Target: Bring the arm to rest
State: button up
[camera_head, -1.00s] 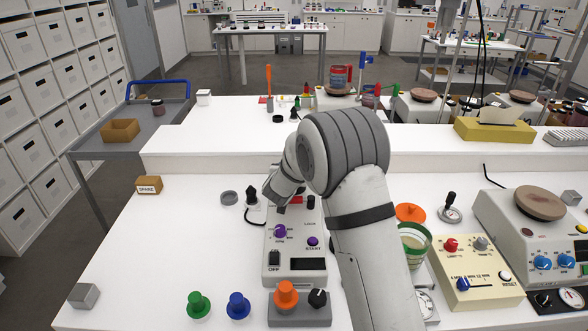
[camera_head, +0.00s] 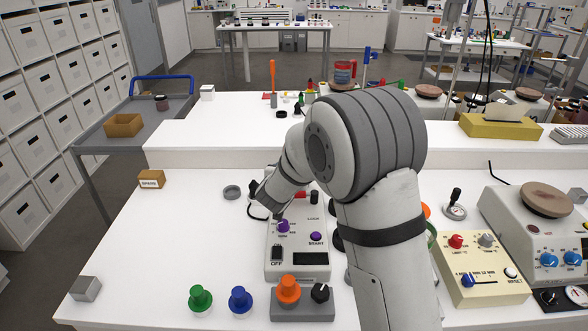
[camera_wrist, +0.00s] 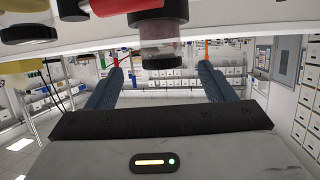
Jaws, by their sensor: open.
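My arm rises over the right part of the white bench in the head view, with its bent joint high and its forward link reaching down to the left, over the control box (camera_head: 297,245). My gripper is not clearly seen there. In the wrist view my gripper (camera_wrist: 160,65) is open, its two dark fingers spread wide. The wrist picture appears upside down. A clear jar-like thing with a dark end (camera_wrist: 160,50) shows in line with the gap, beyond the fingers; I cannot tell its distance. Nothing is seen held.
Green (camera_head: 200,298), blue (camera_head: 240,300) and orange (camera_head: 288,290) knobs stand at the front. A grey cube (camera_head: 86,288) and SPARE block (camera_head: 151,179) lie left. A cream box (camera_head: 478,265) and hotplate device (camera_head: 535,235) stand right.

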jog(key=shift+r, duration=0.1)
jog(key=s+d+r+n+g+y, duration=0.1)
jog(key=s+d+r+g+y, duration=0.15)
jog(key=s, duration=0.35)
jog(key=s+d+r+n+g+y, duration=0.1)
jog(key=s+d+r+g+y, duration=0.1)
jog(key=s+d+r, duration=0.3)
jog(key=s+d+f+g+h, duration=0.1)
jog(key=s+d+g, duration=0.2)
jog(key=s, duration=1)
jog(key=s+d+f+g+h, duration=0.1)
jog(key=s+d+g, duration=0.2)
jog(key=s, duration=1.1)
jog(key=d, duration=0.3)
jog(key=shift+d+f, duration=0.2)
jog(key=shift+d, duration=0.05)
